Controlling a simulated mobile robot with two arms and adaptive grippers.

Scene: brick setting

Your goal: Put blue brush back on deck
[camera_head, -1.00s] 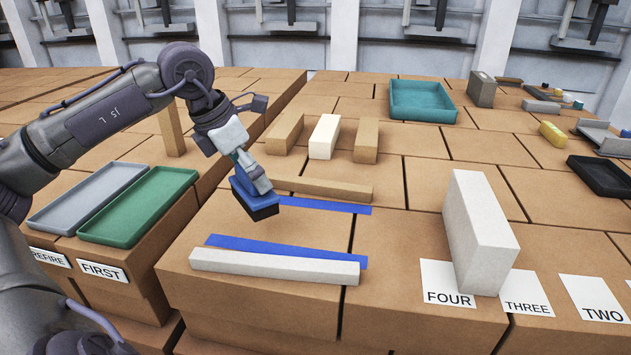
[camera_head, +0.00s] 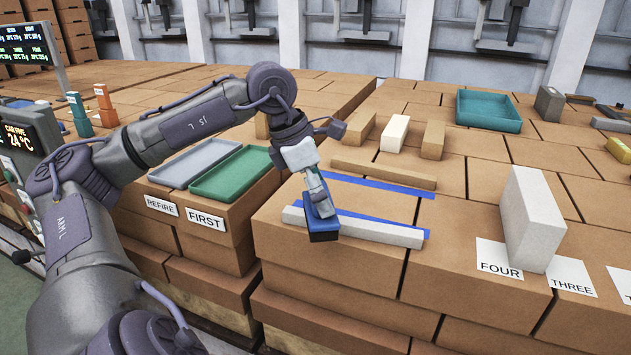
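My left gripper (camera_head: 314,182) points down over the near brick block and is shut on the blue brush (camera_head: 322,222). The brush has a blue body and a dark lower part. It hangs at the left end of the white bar (camera_head: 380,232) and hides part of it; whether it touches the bar or the surface I cannot tell. Two blue strips lie on the brick top, one by the white bar and one farther back (camera_head: 385,186). Nothing in view is labelled deck. My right gripper is not in view.
A grey tray (camera_head: 165,176) and a green tray (camera_head: 197,186) stand to the left behind REFIRE and FIRST labels. A tall white block (camera_head: 532,220) stands at the right by the FOUR card (camera_head: 497,256). A tan bar (camera_head: 385,174) lies behind the strips. A teal tray (camera_head: 462,118) is farther back.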

